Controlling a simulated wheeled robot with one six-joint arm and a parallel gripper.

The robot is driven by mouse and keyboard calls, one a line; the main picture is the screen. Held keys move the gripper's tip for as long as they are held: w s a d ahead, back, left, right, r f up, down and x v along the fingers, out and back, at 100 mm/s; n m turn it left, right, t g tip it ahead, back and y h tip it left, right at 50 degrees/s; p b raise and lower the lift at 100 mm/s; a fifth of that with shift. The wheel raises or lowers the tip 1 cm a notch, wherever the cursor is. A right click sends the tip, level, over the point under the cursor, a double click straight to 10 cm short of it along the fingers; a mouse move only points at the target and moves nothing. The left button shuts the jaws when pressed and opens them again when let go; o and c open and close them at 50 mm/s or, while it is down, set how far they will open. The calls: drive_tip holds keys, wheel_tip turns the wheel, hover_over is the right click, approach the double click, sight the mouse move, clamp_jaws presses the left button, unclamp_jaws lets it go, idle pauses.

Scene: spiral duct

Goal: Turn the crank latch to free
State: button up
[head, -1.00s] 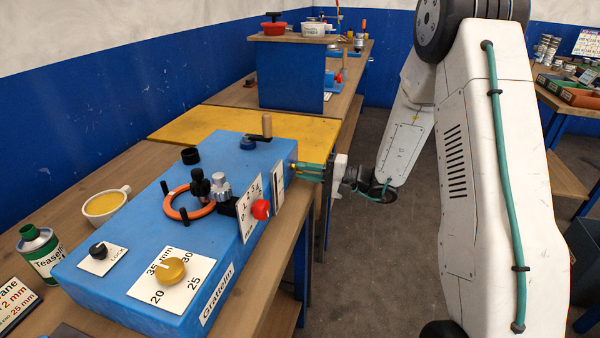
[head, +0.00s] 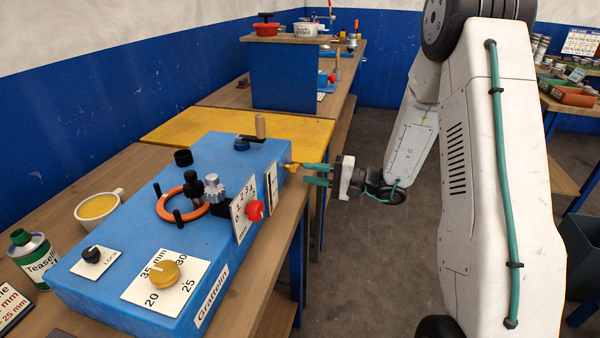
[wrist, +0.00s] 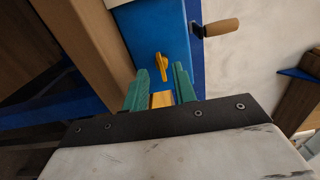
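In the wrist view the latch (wrist: 161,66) lies lengthwise, slightly slanted, on the blue face (wrist: 150,30). My gripper (head: 305,173) has green fingers and is just right of the latch in the head view. In the wrist view my gripper (wrist: 161,70) is open, with its fingertips apart on both sides of the latch. I see gaps between latch and fingers. Whether the tips reach past it is hard to tell.
A wooden-handled crank (head: 260,126) stands on the box top near the latch; it also shows in the wrist view (wrist: 220,27). A red knob (head: 255,211) projects from the box's side. A yellow board (head: 190,127) lies behind the box. The floor (head: 360,270) right of the bench is clear.

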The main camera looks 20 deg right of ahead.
drive_tip(key=v, duration=0.4)
idle(0.5)
drive_tip(key=s+a+r+n+g+h, duration=0.1)
drive_tip(key=s+a+r+g+h, duration=0.1)
drive_tip(key=s+a+g, duration=0.5)
drive_tip(key=s+r+n+g+h, duration=0.1)
drive_tip(key=s+g, duration=0.4)
drive_tip(key=s, duration=0.6)
drive_tip(key=s+d+r+n+t+h, duration=0.2)
drive_tip(key=s+r+n+h, duration=0.3)
drive_tip(key=s+r+h, duration=0.6)
drive_tip(key=shift+s+r+n+t+h, duration=0.3)
drive_tip(key=shift+s+r+t, duration=0.15)
drive_tip(key=shift+s, duration=1.3)
